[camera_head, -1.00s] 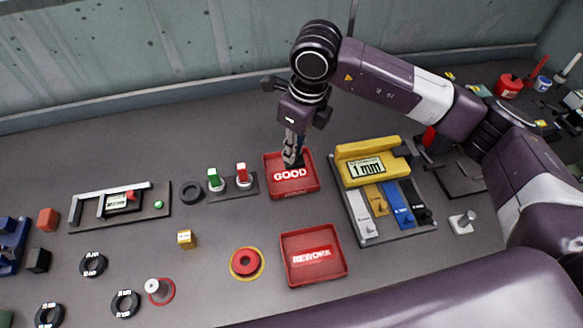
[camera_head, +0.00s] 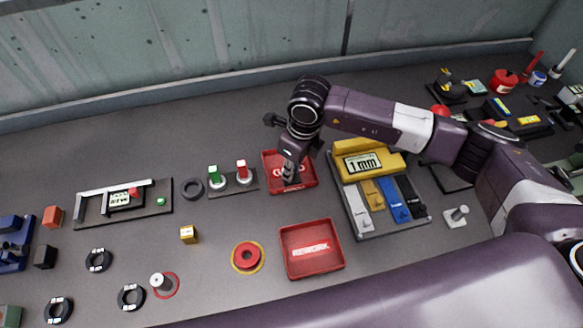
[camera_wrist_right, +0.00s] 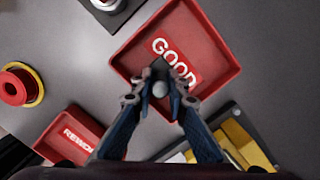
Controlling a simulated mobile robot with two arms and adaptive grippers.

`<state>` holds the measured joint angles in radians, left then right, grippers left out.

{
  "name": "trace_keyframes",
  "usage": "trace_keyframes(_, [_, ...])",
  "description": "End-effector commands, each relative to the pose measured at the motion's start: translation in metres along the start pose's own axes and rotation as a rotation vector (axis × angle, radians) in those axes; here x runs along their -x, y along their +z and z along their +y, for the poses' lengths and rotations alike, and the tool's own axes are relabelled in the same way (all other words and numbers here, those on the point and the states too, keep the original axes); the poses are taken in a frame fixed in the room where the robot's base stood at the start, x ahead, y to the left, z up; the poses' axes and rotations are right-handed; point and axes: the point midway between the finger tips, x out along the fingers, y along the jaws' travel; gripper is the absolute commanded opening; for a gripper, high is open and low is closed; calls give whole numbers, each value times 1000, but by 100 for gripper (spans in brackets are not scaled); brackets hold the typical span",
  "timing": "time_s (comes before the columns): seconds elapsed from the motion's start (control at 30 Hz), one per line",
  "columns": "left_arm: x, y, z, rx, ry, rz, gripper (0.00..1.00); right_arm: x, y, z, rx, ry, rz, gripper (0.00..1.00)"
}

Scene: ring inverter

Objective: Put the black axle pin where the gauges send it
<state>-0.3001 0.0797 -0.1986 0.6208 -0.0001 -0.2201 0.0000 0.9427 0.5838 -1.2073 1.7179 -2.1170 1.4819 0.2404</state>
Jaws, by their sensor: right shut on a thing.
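My right gripper (camera_head: 289,182) is over the red GOOD tray (camera_head: 306,184), low and close to it. In the right wrist view the gripper (camera_wrist_right: 160,92) is shut on a small piece with a grey round post and a dark square base, which appears to be the black axle pin (camera_wrist_right: 160,70). It covers part of the word GOOD on the tray (camera_wrist_right: 215,40); I cannot tell whether it touches the floor. A yellow gauge (camera_head: 367,163) reads 1 mm. A slide gauge (camera_head: 125,198) with a small display lies at left. My left gripper is not in view.
The red REWORK tray (camera_head: 312,262) is nearer me and empty. A stand with green and red blocks (camera_head: 235,184) is left of GOOD. A grey post on a white base (camera_head: 457,217) is at right.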

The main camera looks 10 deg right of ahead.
Motion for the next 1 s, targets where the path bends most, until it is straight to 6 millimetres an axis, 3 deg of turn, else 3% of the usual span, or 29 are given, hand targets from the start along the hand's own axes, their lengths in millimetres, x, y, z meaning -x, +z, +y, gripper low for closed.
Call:
trace_keyframes(0.07, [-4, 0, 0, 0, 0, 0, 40, -3, 0, 0, 0, -1, -2, 0])
trace_keyframes(0.1, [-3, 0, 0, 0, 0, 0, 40, -2, 0, 0, 0, 0, 0, 17])
trace_keyframes(0.23, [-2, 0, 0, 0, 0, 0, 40, -2, 0, 0, -1, 0, 0, 31])
trace_keyframes(0.6, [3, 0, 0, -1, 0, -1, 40, 3, 0, 0, -1, 0, 0, 31])
trace_keyframes(0.67, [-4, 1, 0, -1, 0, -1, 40, 7, 1, -1, -1, -2, -3, 31])
trace_keyframes(1.0, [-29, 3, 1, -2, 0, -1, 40, 77, 0, -1, 1, -4, -5, 31])
